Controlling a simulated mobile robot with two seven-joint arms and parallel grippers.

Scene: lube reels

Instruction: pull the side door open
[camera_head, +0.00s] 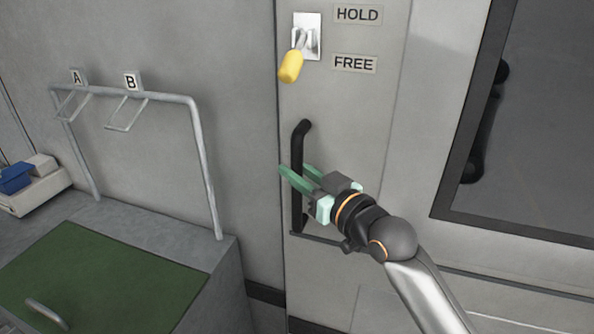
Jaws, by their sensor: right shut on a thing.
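The side door (360,120) is a light grey panel with a black vertical bar handle (299,150) near its left edge. The door looks flush with the wall at its left edge. My right gripper (296,175), with green fingers, is shut on the handle at about its middle. The fingers hide part of the bar. A lever with a yellow grip (291,66) sits on a metal plate above the handle. It tilts down, beside the FREE label (354,64) and below the HOLD label (357,14). My left gripper is not in view.
A grey bench with a green top (110,275) and a small handle (46,313) stands at lower left. A metal pipe frame (205,165) with hooks labelled A and B rises behind it. A tray (40,195) with a blue box is at far left. A dark window (530,130) is at right.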

